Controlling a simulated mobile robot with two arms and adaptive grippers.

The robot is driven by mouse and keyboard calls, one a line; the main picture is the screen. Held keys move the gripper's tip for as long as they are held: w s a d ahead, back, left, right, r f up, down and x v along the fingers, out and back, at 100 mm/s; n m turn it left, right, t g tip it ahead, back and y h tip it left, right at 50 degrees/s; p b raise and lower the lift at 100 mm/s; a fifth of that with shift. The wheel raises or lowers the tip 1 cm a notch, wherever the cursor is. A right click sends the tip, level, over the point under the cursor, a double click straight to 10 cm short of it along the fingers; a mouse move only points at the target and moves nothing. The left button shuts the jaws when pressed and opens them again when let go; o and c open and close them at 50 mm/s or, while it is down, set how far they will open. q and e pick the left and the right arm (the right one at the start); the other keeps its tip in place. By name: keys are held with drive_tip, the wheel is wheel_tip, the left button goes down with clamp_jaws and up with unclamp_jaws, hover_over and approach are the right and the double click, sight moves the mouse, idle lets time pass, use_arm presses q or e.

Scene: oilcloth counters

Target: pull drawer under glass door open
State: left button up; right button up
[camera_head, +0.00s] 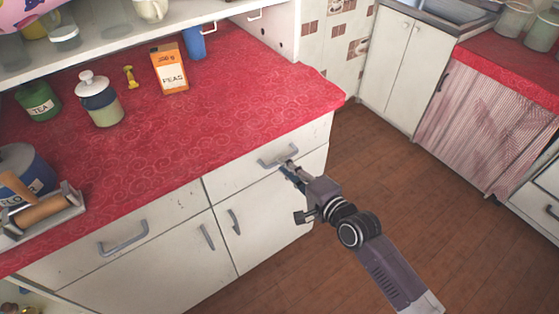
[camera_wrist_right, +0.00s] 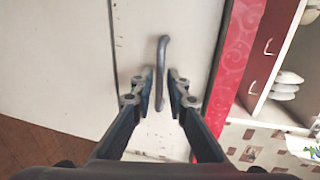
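The white drawer (camera_head: 240,172) at the right end of the counter cabinet is closed, its front level with the cabinet. Its grey bar handle (camera_head: 278,156) also shows upright in the right wrist view (camera_wrist_right: 163,50). My right gripper (camera_head: 287,167) is at this handle. In the wrist view its two fingers (camera_wrist_right: 161,80) are apart, one on each side of the handle's line. I cannot tell whether they touch it. The glass door is not clearly visible. My left gripper is not in view.
A second closed drawer (camera_head: 115,247) is to the left, with cupboard doors (camera_head: 215,243) below. The red countertop (camera_head: 235,110) holds a TEA jar (camera_head: 38,101), a PEAS box (camera_head: 169,70) and a rolling pin (camera_head: 42,212). Brown floor (camera_head: 350,150) is clear to the right.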

drive_tip(key=x, duration=0.3)
drive_tip(key=shift+w+a+f, duration=0.1)
drive_tip(key=shift+w+a, duration=0.1)
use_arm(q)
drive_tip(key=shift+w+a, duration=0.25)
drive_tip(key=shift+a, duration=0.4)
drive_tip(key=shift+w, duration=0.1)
use_arm(e)
clamp_jaws()
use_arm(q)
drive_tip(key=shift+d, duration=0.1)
